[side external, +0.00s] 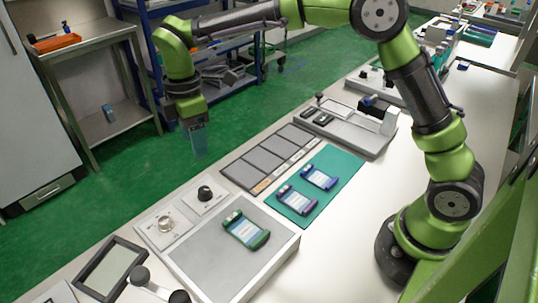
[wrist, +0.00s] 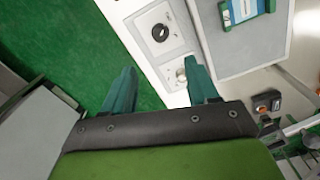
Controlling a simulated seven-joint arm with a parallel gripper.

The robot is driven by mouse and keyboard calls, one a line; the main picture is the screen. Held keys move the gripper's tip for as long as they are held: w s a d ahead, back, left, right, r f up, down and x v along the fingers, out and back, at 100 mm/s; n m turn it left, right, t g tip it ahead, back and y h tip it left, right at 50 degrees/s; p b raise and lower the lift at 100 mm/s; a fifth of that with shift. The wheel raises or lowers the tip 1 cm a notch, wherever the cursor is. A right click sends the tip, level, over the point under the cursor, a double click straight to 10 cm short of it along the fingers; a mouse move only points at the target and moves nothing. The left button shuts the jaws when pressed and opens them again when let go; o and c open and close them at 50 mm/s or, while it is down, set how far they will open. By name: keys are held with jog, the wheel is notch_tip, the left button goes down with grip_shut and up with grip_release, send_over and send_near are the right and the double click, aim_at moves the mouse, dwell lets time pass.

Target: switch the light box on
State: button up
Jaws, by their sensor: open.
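A low white box with a grey top panel (side external: 210,268), which looks like the light box, stands at the bench's front; part of it shows in the wrist view (wrist: 235,55). A green-framed device (side external: 246,231) lies on it. Beside it, two white plates carry a silver knob (side external: 165,224) and a black knob (side external: 205,193). The wrist view shows the black knob (wrist: 160,33) and the silver knob (wrist: 181,76), the latter near the right finger. My gripper (side external: 200,155) is open and empty, above and apart from the knobs. The panel looks grey and unlit.
A green mat (side external: 338,163) holds two blue-framed devices (side external: 320,178). Grey tiles (side external: 264,161) lie left of it. A dark frame (side external: 110,268) and black-knobbed handle (side external: 140,277) are at the lower left. Green floor lies beyond the bench edge.

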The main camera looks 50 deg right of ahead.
aim_at(205, 190)
notch_tip(205, 190, down, 14)
jog(key=shift+f, duration=0.2)
jog(key=c, duration=1)
jog(key=shift+c, duration=0.2)
jog(key=shift+m, duration=0.4)
jog(key=m, duration=1.3)
jog(key=shift+s+a+r, duration=0.1)
jog(key=shift+m, duration=0.3)
